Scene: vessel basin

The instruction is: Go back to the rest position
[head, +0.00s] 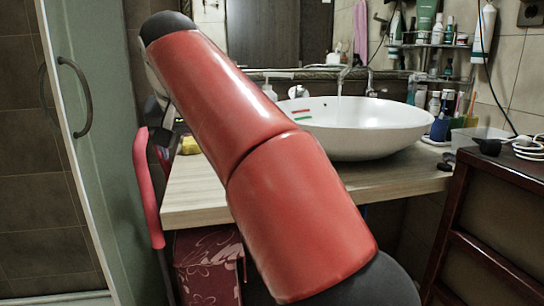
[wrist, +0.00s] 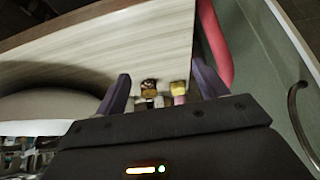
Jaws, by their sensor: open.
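My gripper (wrist: 162,84) shows in the wrist view with its two dark fingers spread apart, open. Two small items, one with a dark gold top (wrist: 148,88) and one yellow with a pinkish part (wrist: 180,89), show in the gap between the fingers. Neither finger appears to touch them; how far beyond the fingertips they lie I cannot tell. In the head view my red arm crosses the middle and hides most of my gripper. A small yellow item (head: 190,146) shows on the counter beside the arm.
A wooden counter (head: 400,172) carries a white basin (head: 370,128) with a running tap. A pink rail (head: 148,195) and glass door (head: 95,130) stand at left. Bottles fill the back shelf (head: 440,46).

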